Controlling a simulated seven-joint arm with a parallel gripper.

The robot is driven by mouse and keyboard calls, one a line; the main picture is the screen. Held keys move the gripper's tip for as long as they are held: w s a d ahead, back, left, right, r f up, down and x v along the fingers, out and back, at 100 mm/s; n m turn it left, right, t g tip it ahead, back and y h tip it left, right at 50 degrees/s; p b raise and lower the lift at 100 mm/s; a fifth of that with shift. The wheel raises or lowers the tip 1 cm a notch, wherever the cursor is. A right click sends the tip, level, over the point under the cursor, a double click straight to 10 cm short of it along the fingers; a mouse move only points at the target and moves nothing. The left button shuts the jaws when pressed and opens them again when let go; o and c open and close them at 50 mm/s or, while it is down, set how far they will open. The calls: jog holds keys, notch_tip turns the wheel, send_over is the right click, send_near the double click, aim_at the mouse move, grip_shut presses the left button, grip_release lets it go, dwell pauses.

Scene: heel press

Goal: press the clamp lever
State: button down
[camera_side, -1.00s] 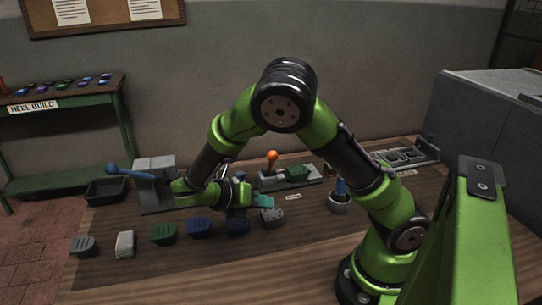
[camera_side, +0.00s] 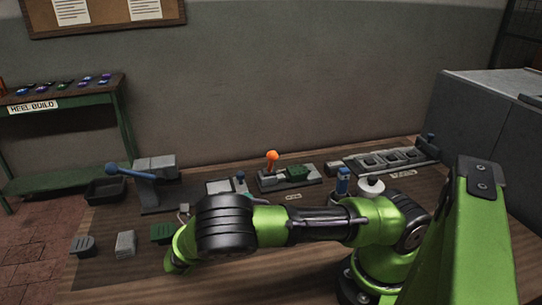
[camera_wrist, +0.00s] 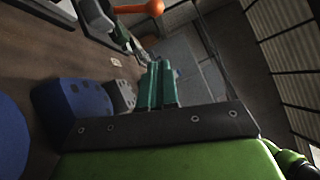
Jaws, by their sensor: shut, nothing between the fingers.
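An orange-knobbed lever (camera_side: 272,156) stands nearly upright on a grey fixture (camera_side: 266,184) beside a green block (camera_side: 293,173) in the side view. It looks like the clamp lever. The orange lever also shows at the top of the wrist view (camera_wrist: 152,8), ahead of my fingers. My gripper (camera_wrist: 163,70) shows teal fingers held together with nothing between them, apart from the lever.
A press with a blue-knobbed handle (camera_side: 125,172) stands at the left, beside a black bin (camera_side: 104,190). Loose heel blocks lie along the front, including a dark blue one (camera_wrist: 75,107) near my fingers. A blue-handled tool in a holder (camera_side: 342,185) stands right of the fixture.

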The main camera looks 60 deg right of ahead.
jog(key=shift+d, duration=0.1)
send_near(275, 159)
jog(key=s+d, duration=0.3)
jog(key=s, duration=0.1)
jog(key=shift+w+d+r, duration=0.1)
jog(key=shift+w+d, duration=0.6)
jog(key=shift+d, duration=0.05)
jog(key=shift+w+d+r, duration=0.15)
jog(key=shift+w+d, duration=0.55)
jog(key=shift+w+r, duration=0.1)
